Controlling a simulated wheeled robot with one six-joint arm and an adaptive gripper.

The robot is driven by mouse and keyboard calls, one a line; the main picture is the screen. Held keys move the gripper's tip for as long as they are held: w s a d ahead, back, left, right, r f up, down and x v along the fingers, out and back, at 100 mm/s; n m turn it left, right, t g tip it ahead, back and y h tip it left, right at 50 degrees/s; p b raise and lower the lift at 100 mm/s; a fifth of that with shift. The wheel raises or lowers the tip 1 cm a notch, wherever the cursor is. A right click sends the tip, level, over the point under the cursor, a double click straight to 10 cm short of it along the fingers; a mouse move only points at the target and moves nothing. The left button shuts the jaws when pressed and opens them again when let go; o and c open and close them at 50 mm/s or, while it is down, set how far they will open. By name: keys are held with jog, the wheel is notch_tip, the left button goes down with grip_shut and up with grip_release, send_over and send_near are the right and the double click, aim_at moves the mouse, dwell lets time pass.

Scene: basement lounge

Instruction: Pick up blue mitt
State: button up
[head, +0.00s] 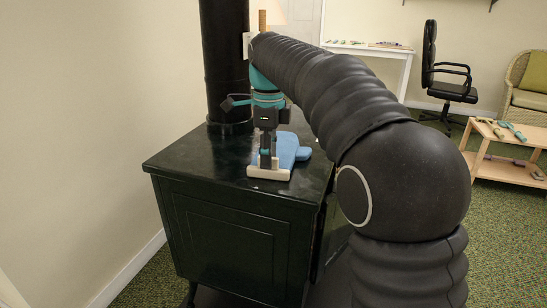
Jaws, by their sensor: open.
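The blue mitt (286,150) lies flat on top of the dark cabinet (210,155), with its thumb side to the right and a pale cuff at the near end. My gripper (267,163) points down directly over the cuff end of the mitt and is open. It hides part of the mitt. I cannot tell whether the fingertips touch the mitt.
A black pipe (224,70) rises from the back of the cabinet, close to my gripper. A low wooden table (500,172) with several small items stands at the right. A black office chair (450,80) and a white desk (370,48) are behind. A wall is on the left.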

jog(key=shift+f, duration=0.65)
grip_shut()
jog(key=shift+r, duration=0.1)
